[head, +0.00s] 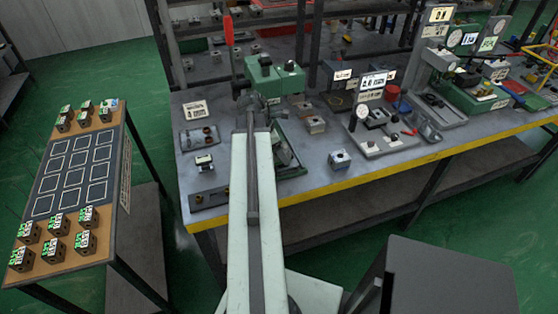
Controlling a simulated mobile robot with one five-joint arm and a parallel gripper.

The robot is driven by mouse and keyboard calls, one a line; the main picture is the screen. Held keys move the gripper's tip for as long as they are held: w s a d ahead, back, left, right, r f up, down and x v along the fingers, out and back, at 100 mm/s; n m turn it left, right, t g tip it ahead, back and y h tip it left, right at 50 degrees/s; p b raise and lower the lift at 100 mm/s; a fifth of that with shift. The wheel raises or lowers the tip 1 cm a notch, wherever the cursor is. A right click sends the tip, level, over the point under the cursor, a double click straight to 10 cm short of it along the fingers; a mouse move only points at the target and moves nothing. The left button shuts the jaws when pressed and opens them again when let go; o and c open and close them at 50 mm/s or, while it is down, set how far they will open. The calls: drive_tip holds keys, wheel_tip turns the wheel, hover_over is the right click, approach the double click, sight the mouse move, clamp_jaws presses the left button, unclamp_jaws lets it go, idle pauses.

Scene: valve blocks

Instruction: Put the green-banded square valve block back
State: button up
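Several small valve blocks with green and white markings stand on the brown board (41,216) at left. One group is at the far end, including a block (105,113), and another is at the near end, including a block (86,241). At this size I cannot tell which is the green-banded square one. Grey blocks stand on the workbench (240,186): one (340,160) near the front edge, one (315,124) farther back, one (204,163) at left. My arm reaches over the bench; my gripper (256,110) is small and unclear near its far end, and its fingers cannot be made out.
White outlined squares on a dark panel (74,172) lie empty between the block groups. A green machine (277,79) stands beyond my arm. A gauge fixture (378,130) and a green-based press (470,95) stand to the right. A dark grey box (450,275) is at lower right.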

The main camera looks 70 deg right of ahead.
clamp_jaws()
drive_tip(key=shift+r, duration=0.1)
wheel_tip(320, 180, up, 10)
drive_tip(key=p, duration=1)
drive_tip(key=shift+p, duration=0.3)
